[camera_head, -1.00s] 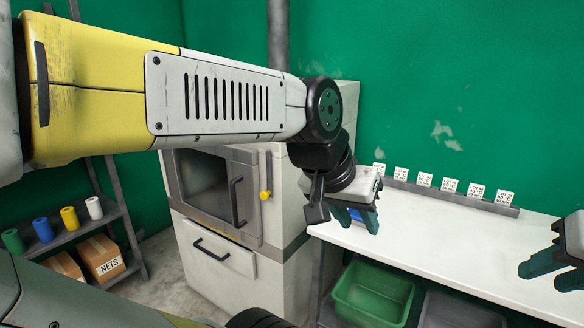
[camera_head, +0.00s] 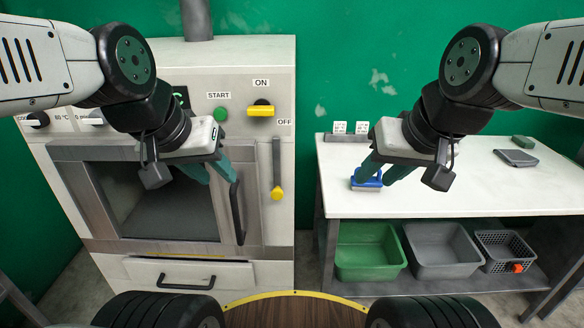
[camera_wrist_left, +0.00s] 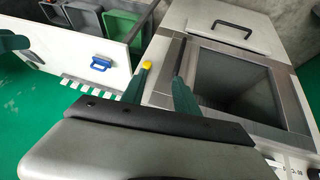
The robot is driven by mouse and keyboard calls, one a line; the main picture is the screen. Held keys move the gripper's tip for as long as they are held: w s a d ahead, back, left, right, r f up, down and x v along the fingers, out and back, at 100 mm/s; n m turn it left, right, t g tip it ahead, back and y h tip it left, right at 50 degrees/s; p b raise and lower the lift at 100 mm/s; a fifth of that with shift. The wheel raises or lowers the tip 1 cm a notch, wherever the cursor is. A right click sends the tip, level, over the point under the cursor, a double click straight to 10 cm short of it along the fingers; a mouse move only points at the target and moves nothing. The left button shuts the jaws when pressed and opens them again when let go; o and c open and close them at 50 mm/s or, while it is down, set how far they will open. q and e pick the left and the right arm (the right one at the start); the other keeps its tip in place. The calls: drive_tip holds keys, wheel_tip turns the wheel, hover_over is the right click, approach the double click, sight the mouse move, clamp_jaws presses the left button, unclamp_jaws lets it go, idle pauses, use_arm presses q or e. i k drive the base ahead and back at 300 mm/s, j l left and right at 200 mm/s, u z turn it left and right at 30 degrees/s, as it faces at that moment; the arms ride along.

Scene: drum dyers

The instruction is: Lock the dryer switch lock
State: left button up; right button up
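The dryer (camera_head: 170,65) stands at the left in the head view. Right of its door hangs a grey lever with a yellow end (camera_head: 277,193), pointing down. Above it is a yellow switch (camera_head: 261,111) between ON and OFF labels. My left gripper (camera_head: 220,182) is open and empty, in front of the door, left of the lever. In the left wrist view its fingers (camera_wrist_left: 160,82) are spread, and the yellow end (camera_wrist_left: 147,65) shows by one fingertip; contact cannot be told. My right gripper (camera_head: 382,178) is open above the table.
A blue-handled tool (camera_head: 367,179) lies on the white table (camera_head: 450,185). A black door handle (camera_head: 237,212) is close to my left fingers. A green START button (camera_head: 221,114) is above the door. Bins, including a green one (camera_head: 368,255), stand under the table.

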sight(276, 195)
drive_tip(key=k+u, duration=0.1)
drive_tip(key=k+l+u, duration=0.5)
drive_tip(key=k+l, duration=0.25)
